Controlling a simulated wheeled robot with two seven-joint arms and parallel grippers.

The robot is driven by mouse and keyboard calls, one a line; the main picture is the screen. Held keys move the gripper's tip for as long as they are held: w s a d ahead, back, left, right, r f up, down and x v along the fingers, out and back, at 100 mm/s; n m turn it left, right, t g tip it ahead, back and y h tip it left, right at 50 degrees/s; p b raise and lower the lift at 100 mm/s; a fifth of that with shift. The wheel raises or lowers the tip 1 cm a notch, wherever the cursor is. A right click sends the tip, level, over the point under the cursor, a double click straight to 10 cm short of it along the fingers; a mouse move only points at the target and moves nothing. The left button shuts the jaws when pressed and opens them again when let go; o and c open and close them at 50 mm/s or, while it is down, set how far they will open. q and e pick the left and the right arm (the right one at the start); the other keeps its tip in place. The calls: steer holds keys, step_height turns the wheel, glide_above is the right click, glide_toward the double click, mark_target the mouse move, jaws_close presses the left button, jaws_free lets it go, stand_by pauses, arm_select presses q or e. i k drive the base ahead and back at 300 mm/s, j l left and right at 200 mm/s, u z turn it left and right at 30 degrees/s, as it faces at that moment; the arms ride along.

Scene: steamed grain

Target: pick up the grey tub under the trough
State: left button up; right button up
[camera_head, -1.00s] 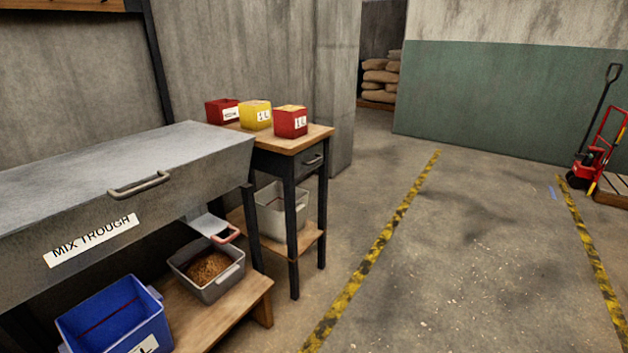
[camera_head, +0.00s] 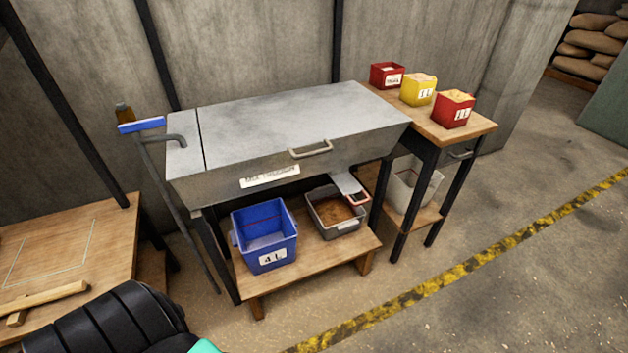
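The grey tub (camera_head: 349,228) stands upright on the low wooden shelf (camera_head: 312,263) under the mix trough (camera_head: 290,125). It has brown grain in it. A metal chute with a reddish rim (camera_head: 357,199) hangs over its back right edge. A blue tub (camera_head: 270,258) marked "4 L" stands just left of it, its inside looking pale and largely empty. Neither of my grippers is in view. Only a black ribbed part of my arm with a teal edge shows at the bottom left.
A side table (camera_head: 473,128) at the right holds two red boxes and a yellow box (camera_head: 418,91). A pale tub (camera_head: 415,187) stands on its lower shelf. A wooden table (camera_head: 70,255) is at the left. Floor in front is clear, with a yellow-black line (camera_head: 440,281).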

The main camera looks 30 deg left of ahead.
mark_target(332, 215)
steer(key=u, duration=0.9)
steer(key=i+z, duration=0.25)
steer(key=i, duration=0.3)
